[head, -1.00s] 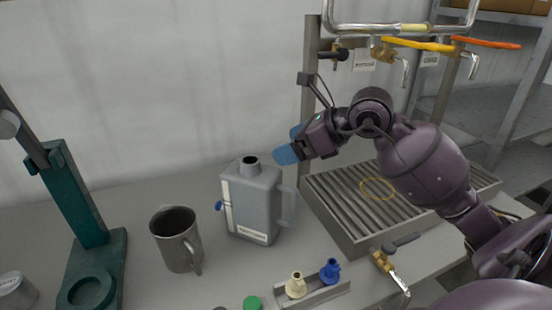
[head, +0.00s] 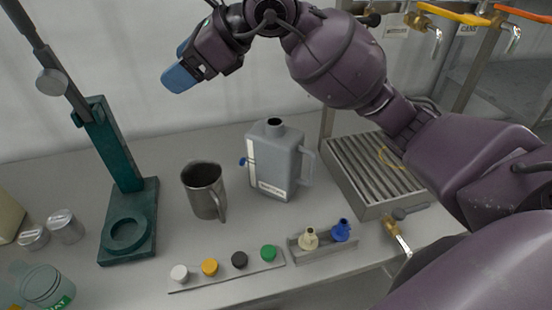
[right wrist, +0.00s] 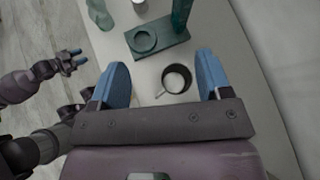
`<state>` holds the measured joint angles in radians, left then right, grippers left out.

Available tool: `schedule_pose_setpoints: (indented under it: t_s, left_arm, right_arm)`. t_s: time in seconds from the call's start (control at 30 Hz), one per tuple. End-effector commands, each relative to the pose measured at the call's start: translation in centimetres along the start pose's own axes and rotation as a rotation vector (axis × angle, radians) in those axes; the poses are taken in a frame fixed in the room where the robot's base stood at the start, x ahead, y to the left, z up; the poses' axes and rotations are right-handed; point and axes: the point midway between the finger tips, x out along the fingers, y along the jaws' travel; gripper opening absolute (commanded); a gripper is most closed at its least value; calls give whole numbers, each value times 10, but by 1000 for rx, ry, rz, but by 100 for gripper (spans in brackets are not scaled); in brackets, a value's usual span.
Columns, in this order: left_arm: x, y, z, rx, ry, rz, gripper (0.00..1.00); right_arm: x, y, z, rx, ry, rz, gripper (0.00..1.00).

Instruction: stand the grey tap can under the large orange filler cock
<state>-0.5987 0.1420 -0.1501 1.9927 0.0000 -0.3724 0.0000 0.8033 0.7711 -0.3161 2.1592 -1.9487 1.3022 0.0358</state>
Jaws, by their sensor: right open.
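The grey tap can (head: 280,165) stands upright on the bench, with a small blue tap on its left side and a handle on its right.
A slatted drip tray (head: 345,190) lies right of the can under the cocks. A metal mug (head: 204,190), a green stand (head: 128,235), a row of caps (head: 230,272) and a holder with nozzles (head: 322,246) stand around. My right arm crosses before the tray.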

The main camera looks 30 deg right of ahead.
Motion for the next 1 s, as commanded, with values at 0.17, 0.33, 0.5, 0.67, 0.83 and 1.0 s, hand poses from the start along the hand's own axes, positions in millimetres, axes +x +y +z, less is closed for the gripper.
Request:
schedule_pose_setpoints:
  t_s: [0.17, 0.33, 0.5, 0.67, 0.83, 1.0]
  left_arm:
    - [-8, -2, -1, -2, -12, -3, 43]
    - [-12, -2, -8, -2, -9, -3, 43]
    - [-14, -3, -17, -2, -1, -3, 43]
    - [-17, -3, -24, -1, 4, -3, 43]
    - [-20, -4, -29, -1, 5, -3, 43]
    - [-22, -4, -34, -2, 5, -3, 43]
  right_arm:
    - [35, 28, 21, -91, 110, 75, 71]
    - [65, 52, 26, -179, 238, 127, 71]
    - [92, 70, 22, -270, 384, 161, 71]
    - [112, 82, 9, -356, 537, 176, 71]
    - [128, 85, -11, -446, 711, 174, 71]
    - [136, 78, -35, -528, 899, 154, 71]
